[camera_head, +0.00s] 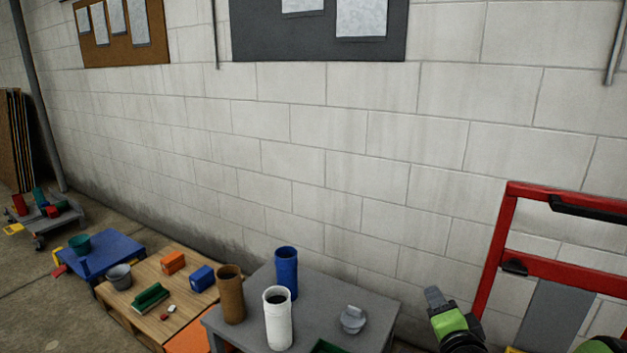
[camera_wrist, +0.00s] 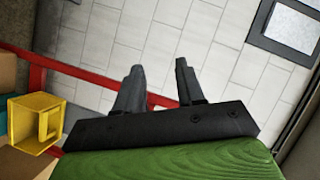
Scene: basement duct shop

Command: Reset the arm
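My gripper (camera_wrist: 158,85) shows in the wrist view with its two dark fingers standing apart. Nothing is between them. Past the fingers are the white block wall and a red metal frame. In the head view part of my green and black arm (camera_head: 452,322) is at the lower right, to the right of the grey table and left of the red frame. The fingertips cannot be made out clearly there.
The grey table (camera_head: 318,310) holds a brown cylinder (camera_head: 230,295), a white cylinder (camera_head: 278,320), a blue cylinder (camera_head: 286,270) and a grey lidded item (camera_head: 353,319). A red frame (camera_head: 495,250) stands at right. A yellow bin (camera_wrist: 37,122) is left in the wrist view.

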